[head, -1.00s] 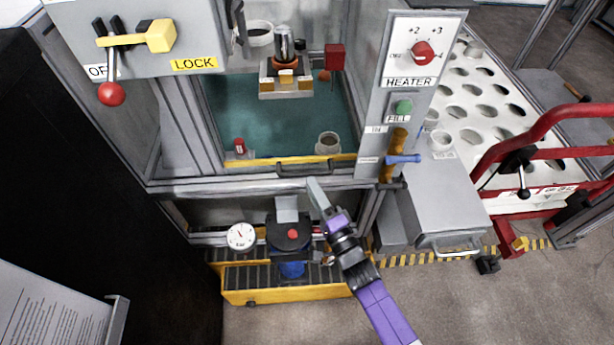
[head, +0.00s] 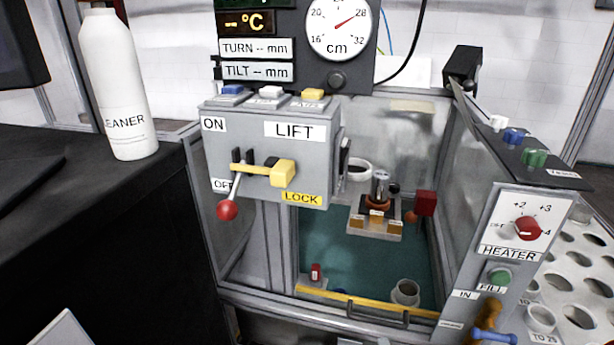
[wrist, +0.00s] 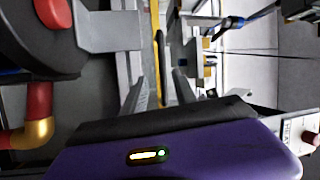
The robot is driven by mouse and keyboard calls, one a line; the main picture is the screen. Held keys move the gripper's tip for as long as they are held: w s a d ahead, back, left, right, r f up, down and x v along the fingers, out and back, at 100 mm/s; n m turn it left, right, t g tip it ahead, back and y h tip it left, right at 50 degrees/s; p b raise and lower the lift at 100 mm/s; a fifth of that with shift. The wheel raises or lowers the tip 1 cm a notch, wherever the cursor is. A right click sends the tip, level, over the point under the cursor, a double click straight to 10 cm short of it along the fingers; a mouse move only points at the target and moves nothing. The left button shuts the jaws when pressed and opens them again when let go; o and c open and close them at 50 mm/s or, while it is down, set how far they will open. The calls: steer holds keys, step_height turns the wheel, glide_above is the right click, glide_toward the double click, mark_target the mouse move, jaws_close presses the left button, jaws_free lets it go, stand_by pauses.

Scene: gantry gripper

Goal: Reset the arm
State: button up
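My gripper (wrist: 158,95) shows only in the wrist view. Its two grey fingers stand apart above the purple wrist body, with nothing visible between them. A black round device with a red button (wrist: 53,12) and a grey block (wrist: 110,32) lie to the left of the fingers. A yellow bar (wrist: 158,55) shows beyond the gap between them; I cannot tell its distance. My arm is out of the head view.
The head view shows a grey LIFT box (head: 265,150) with a red-knobbed lever (head: 227,210), above a glass-walled tank (head: 345,265) with a yellow front edge. A HEATER panel (head: 522,225) stands right. A white cleaner bottle (head: 118,85) stands on a black bench at left.

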steer(key=s+r+n+g+p, duration=0.1)
steer(key=s+r+n+p, duration=0.2)
steer(key=s+r+n, duration=0.2)
steer(key=s+r+n+g+h+p, duration=0.1)
steer(key=s+r+n, duration=0.4)
steer(key=s+r, duration=0.7)
steer(key=s+r+n+g+p, duration=0.3)
steer(key=s+r, duration=0.5)
steer(key=s, duration=1.1)
steer(key=shift+s+r+n+p, duration=0.25)
steer(key=shift+r+n+p, duration=0.1)
steer(key=shift+n+p, duration=0.6)
